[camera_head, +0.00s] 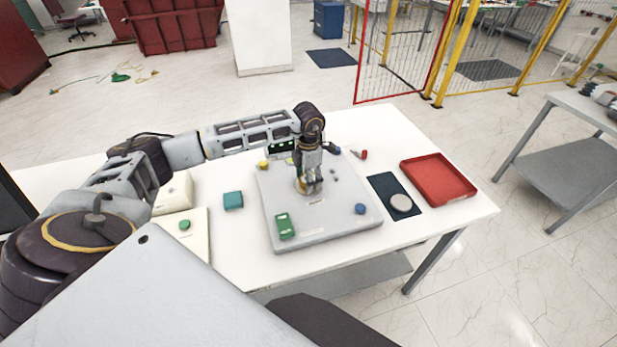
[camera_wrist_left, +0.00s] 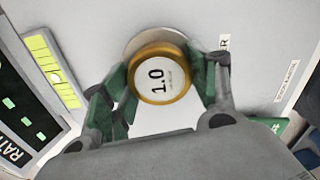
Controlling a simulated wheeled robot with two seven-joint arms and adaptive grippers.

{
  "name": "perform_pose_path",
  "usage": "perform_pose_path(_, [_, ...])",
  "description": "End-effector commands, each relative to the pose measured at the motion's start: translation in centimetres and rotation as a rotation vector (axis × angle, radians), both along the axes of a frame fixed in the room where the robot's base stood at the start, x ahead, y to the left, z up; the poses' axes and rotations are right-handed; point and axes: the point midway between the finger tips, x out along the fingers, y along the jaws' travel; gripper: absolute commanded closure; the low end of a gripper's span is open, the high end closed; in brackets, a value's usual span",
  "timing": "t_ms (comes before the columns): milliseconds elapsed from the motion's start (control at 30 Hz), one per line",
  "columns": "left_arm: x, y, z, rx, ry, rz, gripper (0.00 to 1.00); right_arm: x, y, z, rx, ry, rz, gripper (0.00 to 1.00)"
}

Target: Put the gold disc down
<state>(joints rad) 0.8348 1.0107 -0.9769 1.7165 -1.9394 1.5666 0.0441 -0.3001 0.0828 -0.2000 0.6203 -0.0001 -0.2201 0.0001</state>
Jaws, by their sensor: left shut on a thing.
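The gold disc (camera_wrist_left: 158,75) has a gold rim and a white face marked "1.0". In the left wrist view it sits between the green-padded fingers of my left gripper (camera_wrist_left: 160,85), which is shut on it. A round pale plate (camera_wrist_left: 148,36) shows just behind the disc; I cannot tell if they touch. In the head view my left gripper (camera_head: 312,188) points down over the middle of the grey board (camera_head: 335,225), low above its round spot. The disc is mostly hidden there by the fingers. My right gripper is not in view.
On the board are a green block (camera_head: 285,226) and a blue knob (camera_head: 360,209). To the right are a dark mat (camera_head: 382,187) with a grey disc (camera_head: 401,203) and a red tray (camera_head: 437,182). A teal block (camera_head: 233,200) stands left of the board.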

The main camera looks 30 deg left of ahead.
Motion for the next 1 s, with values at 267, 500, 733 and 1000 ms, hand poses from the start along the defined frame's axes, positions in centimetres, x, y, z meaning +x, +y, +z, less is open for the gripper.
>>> perform_pose_path(267, [0.03, -0.03, -0.15, -0.001, -0.001, -0.001, 0.74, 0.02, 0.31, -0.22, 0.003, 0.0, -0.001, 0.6])
perform_pose_path(500, [-0.01, -0.03, -0.29, -0.001, 0.001, -0.001, 0.21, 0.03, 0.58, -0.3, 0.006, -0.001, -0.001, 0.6])
perform_pose_path(733, [-0.01, -0.03, -0.28, -0.001, 0.001, -0.001, 0.19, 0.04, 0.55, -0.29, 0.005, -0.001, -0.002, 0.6])
perform_pose_path(1000, [0.0, -0.02, -0.09, -0.001, 0.001, -0.001, 0.19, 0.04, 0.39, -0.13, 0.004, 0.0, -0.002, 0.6])
